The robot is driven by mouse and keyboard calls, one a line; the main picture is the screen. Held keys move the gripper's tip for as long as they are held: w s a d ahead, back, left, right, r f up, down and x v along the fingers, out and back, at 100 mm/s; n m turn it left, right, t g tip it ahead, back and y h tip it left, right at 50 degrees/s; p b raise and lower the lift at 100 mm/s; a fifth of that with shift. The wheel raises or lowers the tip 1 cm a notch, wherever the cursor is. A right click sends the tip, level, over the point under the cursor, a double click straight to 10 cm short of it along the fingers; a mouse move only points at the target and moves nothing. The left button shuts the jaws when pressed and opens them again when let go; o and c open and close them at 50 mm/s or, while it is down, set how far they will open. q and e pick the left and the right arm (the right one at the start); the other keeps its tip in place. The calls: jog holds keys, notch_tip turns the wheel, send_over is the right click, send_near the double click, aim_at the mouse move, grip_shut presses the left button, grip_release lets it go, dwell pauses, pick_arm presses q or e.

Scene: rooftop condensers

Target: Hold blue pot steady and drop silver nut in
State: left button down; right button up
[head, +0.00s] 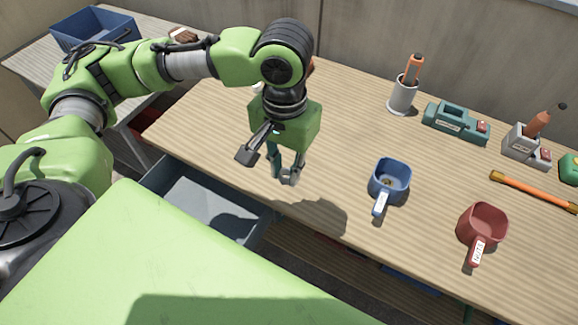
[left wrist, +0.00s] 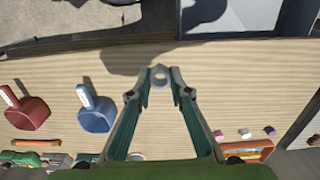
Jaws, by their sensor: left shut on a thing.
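The blue pot (head: 404,171) stands upright on the wooden bench with its handle toward the front edge. Small things lie inside it, too small to make out. The pot also shows in the left wrist view (left wrist: 95,120). My left gripper (head: 289,179) points down over the front part of the bench, left of the blue pot and apart from it. In the left wrist view its fingertips (left wrist: 160,76) are shut on the silver nut (left wrist: 160,82), whose round hole shows. My right gripper is in neither view.
A red pot (head: 484,217) with a labelled handle stands right of the blue pot. Behind are a grey cup (head: 402,97) with an orange-handled tool, a teal device (head: 455,124) and an orange bar (head: 530,190). The bench between gripper and blue pot is clear.

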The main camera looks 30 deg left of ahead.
pick_arm(q)
jog(key=shift+w, duration=0.15)
jog(key=w+d+r+m, duration=0.1)
jog(key=w+d+r, duration=0.3)
jog(key=w+d, duration=0.5)
jog(key=w+d+r+m, duration=0.2)
jog(key=w+d+r, duration=0.2)
jog(key=w+d, duration=0.45)
notch_tip(320, 180, down, 11)
jog(key=s+d, duration=0.1)
jog(key=shift+d+r, duration=0.15)
jog(key=shift+d, duration=0.1)
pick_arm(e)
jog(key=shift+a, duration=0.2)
pick_arm(q)
notch_tip(320, 180, up, 12)
jog(key=shift+s, duration=0.1)
